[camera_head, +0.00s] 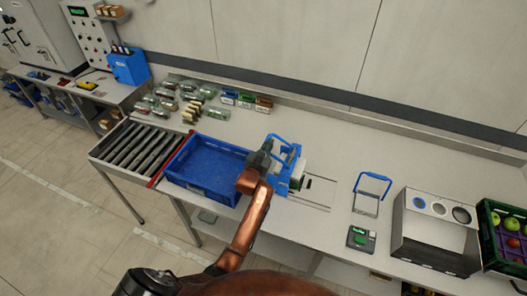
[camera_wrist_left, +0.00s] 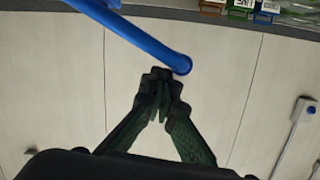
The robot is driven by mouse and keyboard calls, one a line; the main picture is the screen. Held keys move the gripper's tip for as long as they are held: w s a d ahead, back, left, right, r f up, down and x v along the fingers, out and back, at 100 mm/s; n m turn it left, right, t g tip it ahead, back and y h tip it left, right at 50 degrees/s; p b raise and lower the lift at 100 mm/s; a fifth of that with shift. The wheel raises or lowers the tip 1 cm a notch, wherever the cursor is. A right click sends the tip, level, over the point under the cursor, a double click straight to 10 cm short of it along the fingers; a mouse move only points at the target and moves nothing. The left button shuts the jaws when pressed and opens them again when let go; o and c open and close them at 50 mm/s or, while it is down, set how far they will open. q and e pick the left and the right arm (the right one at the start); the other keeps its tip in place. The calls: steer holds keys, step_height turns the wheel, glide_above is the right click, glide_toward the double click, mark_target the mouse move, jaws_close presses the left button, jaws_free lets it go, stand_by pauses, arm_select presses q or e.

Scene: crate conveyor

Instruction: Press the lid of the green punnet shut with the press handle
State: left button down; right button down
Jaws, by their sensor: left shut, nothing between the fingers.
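The blue press (camera_head: 283,186) stands on the bench to the right of the blue crate, with its blue handle (camera_head: 286,142) at the top. My left gripper (camera_head: 268,147) is at the handle, its arm partly covering the press. In the left wrist view, the fingers (camera_wrist_left: 160,88) are shut with nothing between them. The rounded end of the blue handle (camera_wrist_left: 150,45) shows just past the fingertips; I cannot tell whether they touch. A green punnet in the press cannot be made out; the arm and press hide that spot. My right gripper is not in view.
An empty blue crate (camera_head: 185,181) sits left of the press, beside a roller conveyor (camera_head: 125,143). Several clear packs (camera_head: 172,84) lie behind. Bench between press and stand is clear.

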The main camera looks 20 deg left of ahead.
arm_select(q)
steer(key=s+d+r+b, duration=0.1)
steer(key=s, duration=0.7)
steer(key=shift+s+r, duration=0.25)
steer(key=shift+r, duration=0.1)
stand_by(0.8)
